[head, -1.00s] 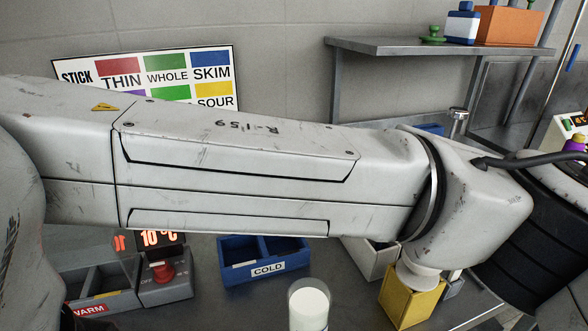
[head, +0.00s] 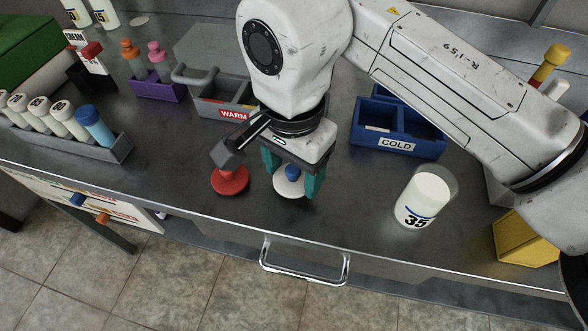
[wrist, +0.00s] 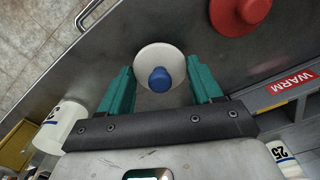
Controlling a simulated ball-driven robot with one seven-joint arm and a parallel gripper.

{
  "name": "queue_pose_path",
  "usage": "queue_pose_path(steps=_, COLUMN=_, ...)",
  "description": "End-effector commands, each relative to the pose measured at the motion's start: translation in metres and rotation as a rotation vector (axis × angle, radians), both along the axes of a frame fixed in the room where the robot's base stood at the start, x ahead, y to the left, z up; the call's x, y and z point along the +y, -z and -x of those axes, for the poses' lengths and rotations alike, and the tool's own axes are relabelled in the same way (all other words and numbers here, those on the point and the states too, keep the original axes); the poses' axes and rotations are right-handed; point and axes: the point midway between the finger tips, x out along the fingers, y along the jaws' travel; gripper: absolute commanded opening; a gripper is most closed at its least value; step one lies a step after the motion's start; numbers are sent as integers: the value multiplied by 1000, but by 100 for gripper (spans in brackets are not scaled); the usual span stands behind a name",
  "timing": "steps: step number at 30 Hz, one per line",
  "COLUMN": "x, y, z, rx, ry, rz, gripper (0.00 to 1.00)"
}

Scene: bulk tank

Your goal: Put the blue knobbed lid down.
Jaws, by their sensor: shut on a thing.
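The blue knobbed lid is a white disc with a blue knob (head: 291,172). My gripper (head: 292,182) has teal fingers shut on it, one on each side. It hangs over or rests on the metal counter near the front edge; I cannot tell whether it touches. In the wrist view the white disc (wrist: 150,55) and blue knob (wrist: 161,80) show between the finger ends (wrist: 160,88). A red knobbed lid (head: 229,181) lies on the counter just left of my gripper, partly hidden by a dark part of my wrist. It also shows in the wrist view (wrist: 240,14).
A glass jar marked 35 (head: 424,205) stands to the right. Behind are a blue COLD bin (head: 418,150) and a grey WARM bin (head: 205,106). A vial rack (head: 118,150) is at left, a yellow box (head: 520,240) at right. A drawer handle (head: 304,278) projects in front.

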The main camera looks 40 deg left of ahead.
Motion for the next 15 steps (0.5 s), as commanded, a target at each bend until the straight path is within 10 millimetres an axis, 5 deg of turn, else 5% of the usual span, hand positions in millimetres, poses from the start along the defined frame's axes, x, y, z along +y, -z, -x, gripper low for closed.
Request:
queue_pose_path(steps=14, x=0, y=18, z=0, rx=-1, ry=0, rz=-1, gripper=36)
queue_pose_path(steps=15, x=0, y=17, z=0, rx=0, ry=0, rz=-1, gripper=66)
